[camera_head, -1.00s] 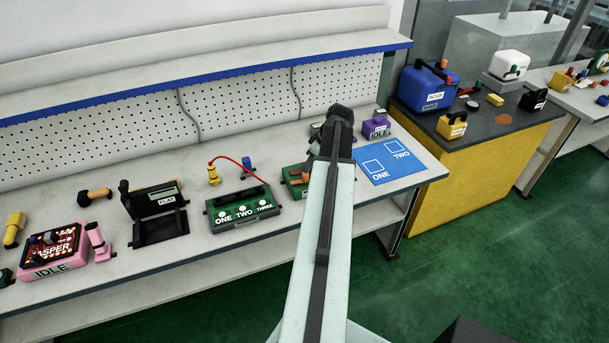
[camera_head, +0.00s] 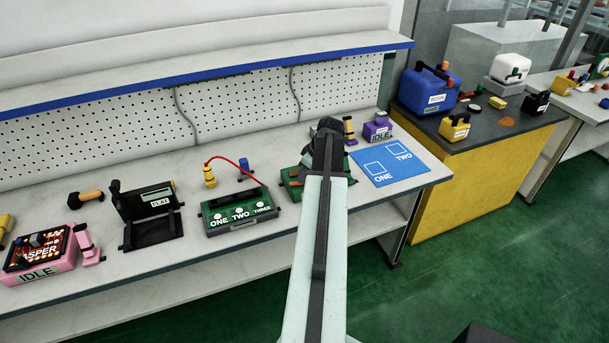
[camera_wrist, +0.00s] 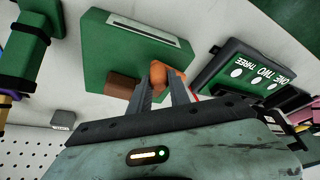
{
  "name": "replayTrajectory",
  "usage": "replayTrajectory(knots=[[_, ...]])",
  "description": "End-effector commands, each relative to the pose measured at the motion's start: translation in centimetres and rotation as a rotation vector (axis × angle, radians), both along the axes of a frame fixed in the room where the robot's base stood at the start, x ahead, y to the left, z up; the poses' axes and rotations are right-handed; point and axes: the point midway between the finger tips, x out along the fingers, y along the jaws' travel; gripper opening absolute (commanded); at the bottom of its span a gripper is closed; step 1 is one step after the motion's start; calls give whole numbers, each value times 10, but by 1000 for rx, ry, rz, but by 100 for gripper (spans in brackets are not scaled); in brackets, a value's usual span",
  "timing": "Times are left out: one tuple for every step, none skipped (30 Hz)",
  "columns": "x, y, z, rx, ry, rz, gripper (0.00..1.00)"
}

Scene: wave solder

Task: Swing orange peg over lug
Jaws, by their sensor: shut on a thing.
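In the wrist view, my gripper (camera_wrist: 168,86) is shut on the orange peg (camera_wrist: 166,74), its rounded end showing between the two fingers. The peg lies at the edge of a green block (camera_wrist: 125,50) with a pale slot strip. A brown stub (camera_wrist: 123,88), perhaps the lug, sticks out from the same block, beside the peg and apart from it. In the head view, part of the green block (camera_head: 289,178) shows left of my arm. My arm hides the peg and fingertips there.
A green box marked ONE, TWO, THREE (camera_head: 238,211) stands left of the block. A blue mat (camera_head: 390,168) lies to the right. The bench's front strip is clear.

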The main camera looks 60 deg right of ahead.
Motion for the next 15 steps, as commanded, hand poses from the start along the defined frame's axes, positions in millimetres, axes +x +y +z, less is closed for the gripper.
replayTrajectory(knots=[[0,1,0,7,2,3,0],[0,1,0,6,2,0,0],[0,1,0,7,2,-4,0],[0,1,0,7,2,-9,0],[0,1,0,7,2,-14,0],[0,1,0,7,2,-24,0],[0,1,0,7,2,-34,0],[0,1,0,7,2,-47,0],[0,2,0,6,2,-65,0],[0,2,0,6,2,-81,0],[0,3,0,6,0,-98,0],[-1,3,0,6,0,-124,0],[-1,4,0,6,0,-146,0],[-1,4,0,5,0,-169,0],[-1,5,0,6,1,-202,0]])
